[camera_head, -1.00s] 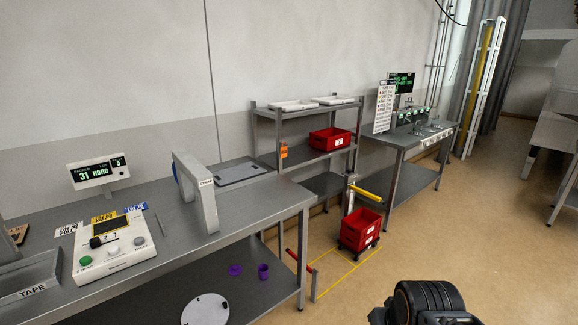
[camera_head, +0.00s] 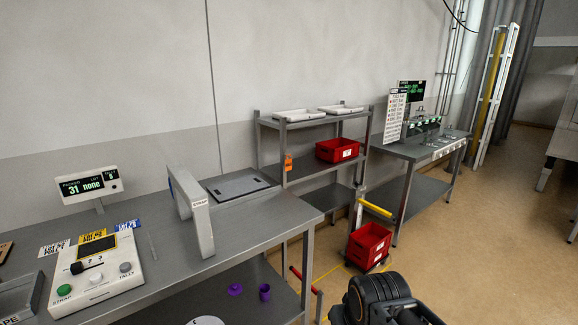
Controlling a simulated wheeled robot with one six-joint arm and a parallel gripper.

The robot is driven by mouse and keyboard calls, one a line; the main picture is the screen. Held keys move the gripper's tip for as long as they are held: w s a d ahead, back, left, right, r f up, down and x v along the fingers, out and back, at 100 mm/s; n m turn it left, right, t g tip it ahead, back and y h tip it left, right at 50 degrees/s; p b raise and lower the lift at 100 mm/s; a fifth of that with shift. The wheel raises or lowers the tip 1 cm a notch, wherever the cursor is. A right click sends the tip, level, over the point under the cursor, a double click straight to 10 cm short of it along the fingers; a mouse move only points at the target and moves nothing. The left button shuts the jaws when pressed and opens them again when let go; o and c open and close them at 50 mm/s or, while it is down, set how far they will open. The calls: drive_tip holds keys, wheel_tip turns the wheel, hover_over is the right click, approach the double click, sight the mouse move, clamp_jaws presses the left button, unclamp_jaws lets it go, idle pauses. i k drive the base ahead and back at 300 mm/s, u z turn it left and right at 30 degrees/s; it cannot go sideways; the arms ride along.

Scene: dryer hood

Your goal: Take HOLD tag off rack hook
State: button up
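My gripper (camera_head: 392,312) shows only in part at the bottom edge, right of centre, behind a dark rounded part of my arm. It is well apart from the tag, on the near side of the rack. Its fingertips are not clear, so I cannot tell whether it is open or shut.
A workbench (camera_head: 265,215) with a control box (camera_head: 98,275) and a grey arch (camera_head: 190,205) stands at left, close to the rack. A red crate (camera_head: 368,243) on a cart with a yellow handle (camera_head: 376,208) stands before the rack. Floor at right is clear.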

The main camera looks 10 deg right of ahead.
sight(288, 163)
drive_tip(key=z, duration=1.2)
drive_tip(key=i, duration=3.45)
drive_tip(key=u, duration=3.65)
drive_tip(key=i, duration=0.55)
